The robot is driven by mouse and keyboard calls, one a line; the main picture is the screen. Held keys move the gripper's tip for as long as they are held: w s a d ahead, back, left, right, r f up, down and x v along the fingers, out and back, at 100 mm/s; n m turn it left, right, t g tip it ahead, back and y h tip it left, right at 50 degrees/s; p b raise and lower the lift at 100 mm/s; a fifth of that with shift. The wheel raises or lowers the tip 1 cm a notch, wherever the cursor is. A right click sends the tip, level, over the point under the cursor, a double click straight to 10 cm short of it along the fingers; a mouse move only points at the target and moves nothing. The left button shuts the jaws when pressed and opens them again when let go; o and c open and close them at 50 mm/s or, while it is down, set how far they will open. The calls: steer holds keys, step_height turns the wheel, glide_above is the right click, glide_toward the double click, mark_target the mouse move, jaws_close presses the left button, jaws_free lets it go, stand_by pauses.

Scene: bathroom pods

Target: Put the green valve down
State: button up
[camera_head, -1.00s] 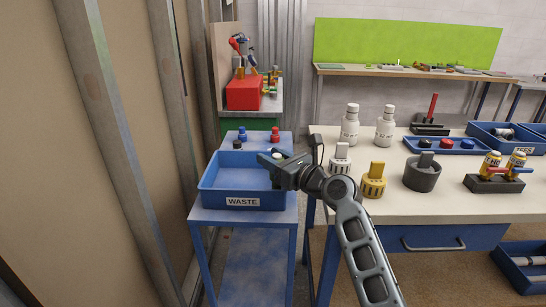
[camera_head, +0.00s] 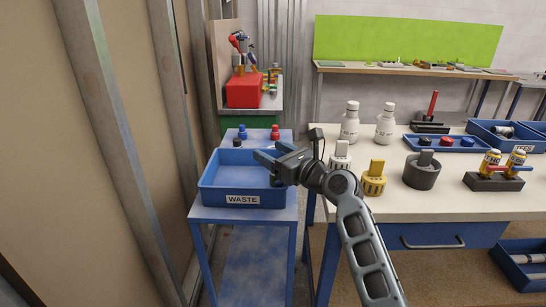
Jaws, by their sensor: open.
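My gripper (camera_head: 268,152) is open above the right part of the blue WASTE tray (camera_head: 225,200), with its fingers pointing left. No valve shows between the fingers. A small dark, perhaps green, shape (camera_head: 276,181) shows just under the gripper at the tray's right side. The gripper hides much of it, so I cannot tell for sure that it is the green valve. The rest of the tray floor in view looks bare.
A blue-capped piece (camera_head: 242,132) and a red-capped piece (camera_head: 275,132) stand behind the tray. The workbench (camera_head: 440,207) at right holds white bottles (camera_head: 349,122), a yellow slotted piece (camera_head: 374,180), a grey cup (camera_head: 421,172) and a stand with yellow valves (camera_head: 491,163).

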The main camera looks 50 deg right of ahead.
steer(key=s+a, duration=0.1)
steer(key=s, duration=1)
steer(key=shift+s+a+f, duration=0.15)
steer(key=shift+s+a, duration=0.05)
steer(key=shift+s, duration=0.2)
step_height(320, 180, up, 12)
steer(key=p, duration=1.3)
